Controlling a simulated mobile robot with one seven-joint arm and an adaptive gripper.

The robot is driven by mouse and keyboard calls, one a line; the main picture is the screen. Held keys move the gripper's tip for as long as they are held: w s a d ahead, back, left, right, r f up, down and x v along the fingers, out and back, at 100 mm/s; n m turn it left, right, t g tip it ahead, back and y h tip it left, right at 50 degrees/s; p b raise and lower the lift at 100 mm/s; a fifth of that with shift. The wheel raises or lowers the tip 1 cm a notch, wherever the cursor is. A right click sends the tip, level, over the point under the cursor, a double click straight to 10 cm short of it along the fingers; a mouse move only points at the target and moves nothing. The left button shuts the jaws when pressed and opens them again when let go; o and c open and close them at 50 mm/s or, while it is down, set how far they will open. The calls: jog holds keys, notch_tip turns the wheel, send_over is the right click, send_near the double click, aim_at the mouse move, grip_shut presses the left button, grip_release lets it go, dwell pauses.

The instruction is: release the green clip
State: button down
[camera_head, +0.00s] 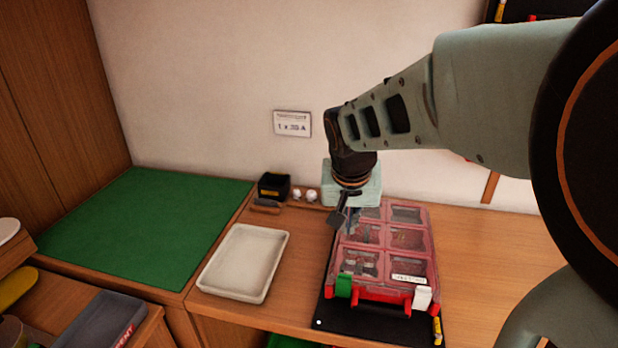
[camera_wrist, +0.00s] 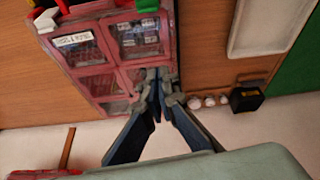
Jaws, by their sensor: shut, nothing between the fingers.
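The green clip (camera_head: 343,286) is on the front left corner of a red compartment case (camera_head: 432,240) with a clear lid. It also shows at the top of the wrist view (camera_wrist: 147,5). A white clip (camera_head: 422,297) is on the front right corner. The lid looks closed, with small parts in its compartments. My gripper (camera_head: 350,226) is over the back left part of the case, apart from the green clip. In the wrist view my gripper's fingertips (camera_wrist: 157,90) are together with nothing between them. I cannot tell whether the fingertips touch the case.
The case rests on a black mat (camera_head: 365,327). A white tray (camera_head: 243,262) lies to its left, and a green mat (camera_head: 150,225) farther left. A black box (camera_head: 273,186) and small white balls (camera_head: 312,195) stand near the wall. The wooden table right of the case is clear.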

aim_at(345, 271)
jog(key=shift+s+m+g, duration=0.4)
jog(key=shift+s+m, duration=0.3)
jog(key=shift+s, duration=0.15)
jog(key=shift+f, duration=0.1)
jog(key=x, duration=1)
jog(key=shift+s+a+f+p, duration=0.1)
jog(key=shift+a+p, duration=0.1)
jog(key=shift+p, duration=0.1)
jog(key=s, duration=0.1)
jog(key=s+a, duration=0.1)
jog(key=s, duration=0.1)
jog(key=shift+s+r, duration=0.1)
jog(key=shift+r, duration=0.1)
jog(key=shift+s+p, duration=0.15)
jog(key=shift+p, duration=0.15)
jog(key=shift+a, duration=0.1)
jog(key=shift+f+b, duration=0.25)
jog(key=shift+b, duration=0.45)
jog(key=shift+b, duration=0.3)
